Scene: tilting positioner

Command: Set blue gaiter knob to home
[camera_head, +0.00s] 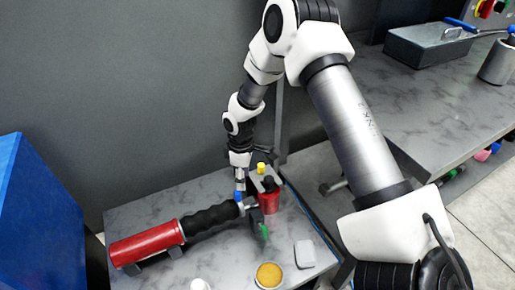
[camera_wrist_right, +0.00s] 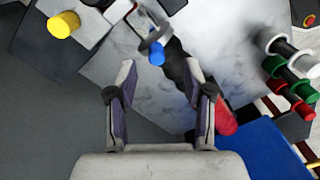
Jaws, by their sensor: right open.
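The blue knob (camera_head: 238,197) sits at the right end of a black ribbed gaiter (camera_head: 210,217) on a red cylinder (camera_head: 147,243) lying on the marbled table. My right gripper (camera_head: 240,186) points down just above the knob. In the right wrist view, the open right gripper (camera_wrist_right: 161,78) has the blue knob (camera_wrist_right: 156,54) ahead of its fingertips, roughly centred between them and apparently untouched. The gaiter (camera_wrist_right: 178,65) runs behind the right finger toward the red end (camera_wrist_right: 225,118). My left gripper is not in view.
A yellow knob (camera_head: 261,168) tops a grey block beside a red part with a black top (camera_head: 268,188). A green tip (camera_head: 264,232), a yellow-topped round part (camera_head: 269,274) and a grey block (camera_head: 304,253) are near. A blue box (camera_head: 40,220) stands left.

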